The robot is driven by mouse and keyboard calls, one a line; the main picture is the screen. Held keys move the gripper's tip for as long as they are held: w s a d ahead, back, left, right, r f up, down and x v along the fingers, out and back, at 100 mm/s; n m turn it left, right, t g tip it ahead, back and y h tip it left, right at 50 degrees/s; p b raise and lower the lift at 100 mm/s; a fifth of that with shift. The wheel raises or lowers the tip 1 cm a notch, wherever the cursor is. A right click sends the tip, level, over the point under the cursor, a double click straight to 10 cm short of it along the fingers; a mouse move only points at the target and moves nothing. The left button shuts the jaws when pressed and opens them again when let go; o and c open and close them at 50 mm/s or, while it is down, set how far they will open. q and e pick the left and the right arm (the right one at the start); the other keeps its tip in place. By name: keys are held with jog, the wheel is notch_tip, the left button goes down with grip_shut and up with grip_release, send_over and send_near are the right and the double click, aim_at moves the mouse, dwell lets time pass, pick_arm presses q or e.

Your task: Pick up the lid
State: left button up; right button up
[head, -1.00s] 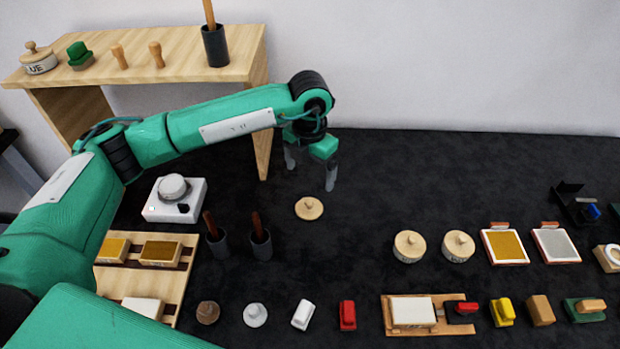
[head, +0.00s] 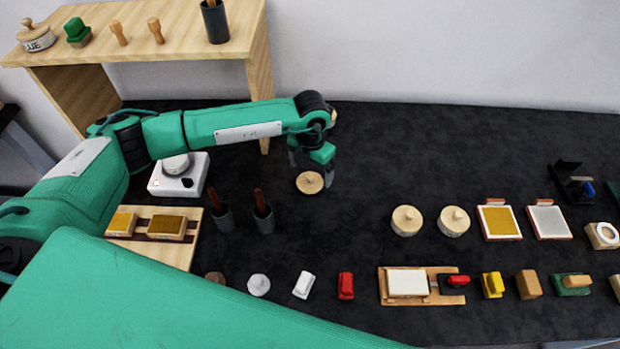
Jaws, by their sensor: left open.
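The lid (head: 310,183) is a round, flat, light wooden disc with a small knob, lying on the dark table in the middle of the head view. My left gripper (head: 312,172) is open and points down right at the lid, with one finger by its upper left and the other by its right edge. Nothing is between the fingers that I can see lifted. I cannot tell whether the fingers touch the lid. My right gripper is not in view.
Two dark cups with brown handles (head: 264,218) stand left of the lid. Two round wooden lidded pots (head: 407,221) stand to the right. A white device (head: 160,184) and a wooden shelf (head: 130,48) are at left.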

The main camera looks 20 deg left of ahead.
aim_at(311, 175)
pick_arm(q)
notch_tip(311, 175, down, 2)
jog(key=shift+s+f+p, duration=0.1)
jog(key=shift+p, duration=0.25)
jog(key=shift+f, duration=0.45)
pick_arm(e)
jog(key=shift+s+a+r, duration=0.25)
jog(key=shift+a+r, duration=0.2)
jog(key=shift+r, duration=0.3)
pick_arm(q)
jog(key=shift+c, duration=0.2)
jog(key=c, duration=1)
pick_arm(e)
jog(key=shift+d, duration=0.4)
pick_arm(q)
jog(key=shift+r, duration=0.15)
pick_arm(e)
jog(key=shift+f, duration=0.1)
